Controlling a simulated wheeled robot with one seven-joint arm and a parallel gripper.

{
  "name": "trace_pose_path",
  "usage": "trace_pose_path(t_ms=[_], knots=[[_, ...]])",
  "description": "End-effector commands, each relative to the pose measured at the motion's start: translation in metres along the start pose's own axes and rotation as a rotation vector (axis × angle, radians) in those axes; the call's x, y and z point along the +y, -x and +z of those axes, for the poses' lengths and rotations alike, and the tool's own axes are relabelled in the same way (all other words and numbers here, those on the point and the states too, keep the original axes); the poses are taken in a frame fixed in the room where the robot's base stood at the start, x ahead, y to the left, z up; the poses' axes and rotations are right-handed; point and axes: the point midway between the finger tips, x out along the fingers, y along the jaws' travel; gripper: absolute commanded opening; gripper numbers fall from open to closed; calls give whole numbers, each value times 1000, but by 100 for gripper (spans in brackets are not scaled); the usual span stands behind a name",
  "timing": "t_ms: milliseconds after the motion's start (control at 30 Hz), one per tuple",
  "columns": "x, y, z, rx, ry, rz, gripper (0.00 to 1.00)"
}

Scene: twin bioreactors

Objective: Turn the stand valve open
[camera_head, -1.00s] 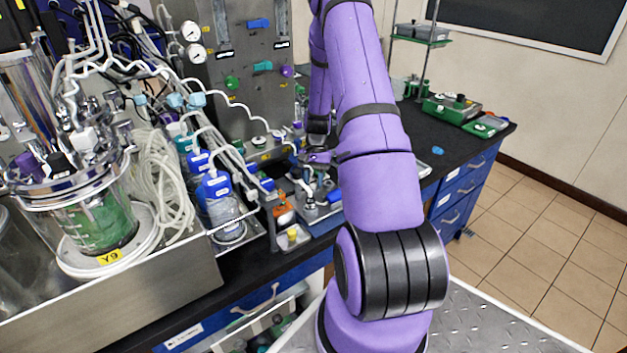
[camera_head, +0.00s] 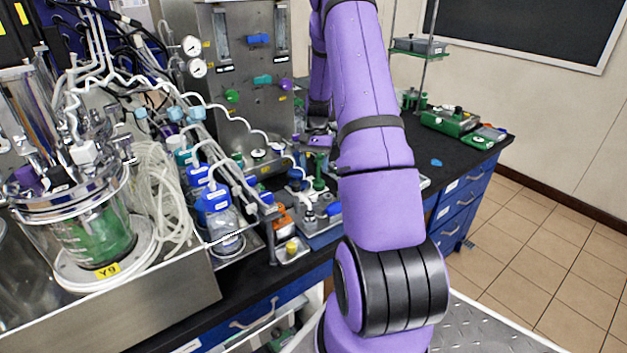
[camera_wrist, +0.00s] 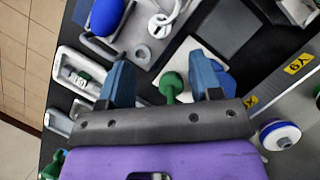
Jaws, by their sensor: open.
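My gripper (camera_wrist: 165,76) is open in the wrist view, with its two blue-grey fingers apart. A small green round-headed knob (camera_wrist: 172,84) shows between the fingers, touching neither as far as I can see. I cannot tell for sure whether it is the stand valve. A larger blue handle (camera_wrist: 107,14) lies beyond the left finger. In the head view my gripper (camera_head: 318,141) hangs over the bench behind the small fittings, partly hidden by my arm. A green upright fitting (camera_head: 319,172) stands just in front of it.
A metal panel (camera_head: 243,115) with coloured knobs stands behind. Left are a glass vessel (camera_head: 100,225) with green liquid, coiled tubing (camera_head: 160,190) and blue-capped bottles (camera_head: 214,197). A tray holds a blue handle (camera_head: 345,209).

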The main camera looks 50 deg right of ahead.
Motion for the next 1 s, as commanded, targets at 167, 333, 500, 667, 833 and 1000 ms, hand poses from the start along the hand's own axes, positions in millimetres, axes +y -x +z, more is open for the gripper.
trace_pose_path(t_ms=[167, 333, 500, 667, 833, 1000], knots=[[0, 17, 0, 0, 0, 0, 58], [0, 20, 0, -1, 0, 0, 58], [0, 20, 0, 0, 0, 0, 58], [0, 20, 0, 0, 0, 0, 58], [0, 20, 0, 0, 0, 0, 58], [-10, 34, 14, 25, 31, 3, 58]])
